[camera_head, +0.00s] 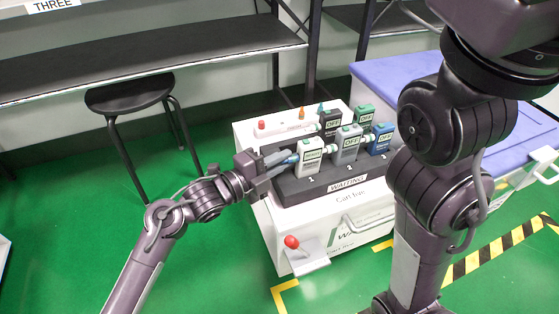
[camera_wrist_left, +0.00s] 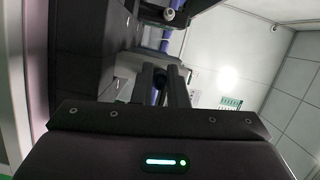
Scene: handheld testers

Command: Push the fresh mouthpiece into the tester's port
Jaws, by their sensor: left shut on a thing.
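In the left wrist view my left gripper's dark fingers (camera_wrist_left: 166,85) show, but the mouthpiece is hard to make out. My right gripper is outside both views.
Other testers, grey (camera_head: 348,146), blue (camera_head: 380,139), black (camera_head: 329,122) and green (camera_head: 364,117), stand close by, showing OFF. The tray sits on a white cart (camera_head: 290,228) with a red knob (camera_head: 292,242). A stool (camera_head: 130,96) stands left. A purple-lidded bin (camera_head: 390,77) is behind right.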

